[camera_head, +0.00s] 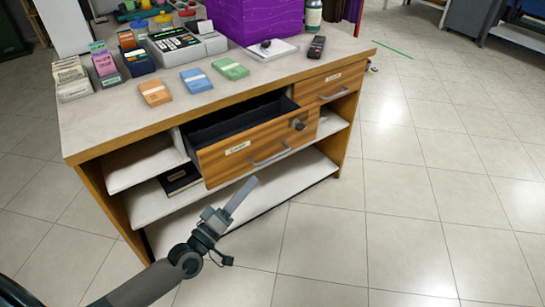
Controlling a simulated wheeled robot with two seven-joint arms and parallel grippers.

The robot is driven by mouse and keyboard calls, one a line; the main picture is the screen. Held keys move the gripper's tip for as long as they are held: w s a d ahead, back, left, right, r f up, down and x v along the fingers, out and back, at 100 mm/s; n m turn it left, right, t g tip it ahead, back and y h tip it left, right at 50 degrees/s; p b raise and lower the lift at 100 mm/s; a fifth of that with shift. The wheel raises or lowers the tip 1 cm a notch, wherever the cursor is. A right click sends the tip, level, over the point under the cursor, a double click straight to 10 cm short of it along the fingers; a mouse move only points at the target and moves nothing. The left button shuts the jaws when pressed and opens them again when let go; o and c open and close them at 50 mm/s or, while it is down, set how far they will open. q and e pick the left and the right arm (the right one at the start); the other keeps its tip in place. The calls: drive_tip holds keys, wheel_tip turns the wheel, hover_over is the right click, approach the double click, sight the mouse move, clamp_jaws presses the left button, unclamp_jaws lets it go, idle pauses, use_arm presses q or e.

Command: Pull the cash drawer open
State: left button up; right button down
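The wooden drawer (225,163) in the front of the counter, with a small label, a dark lock knob (298,124) and a grey bar handle (270,159), stands pulled partly out. Its dark interior (240,118) shows and looks empty where visible. My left gripper (245,188) is in front of the drawer, below and left of the handle in the picture, with a visible gap to it. Its fingers appear edge-on as one grey bar, so their opening cannot be told. It shows nothing held. My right gripper is out of view.
A second labelled drawer (330,84) at the right is shut. The counter top (110,120) carries banknote bundles (196,80), a cash register (175,45), a purple box (250,15) and a dark handheld device (317,47). Open shelves (150,165) flank the drawer. The tiled floor (430,200) at right is clear.

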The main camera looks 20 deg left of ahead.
sight(272, 158)
use_arm(q)
drive_tip(key=x, duration=1.1)
drive_tip(key=shift+w+d+r, duration=0.1)
drive_tip(key=shift+w, duration=0.15)
clamp_jaws()
idle(1.0)
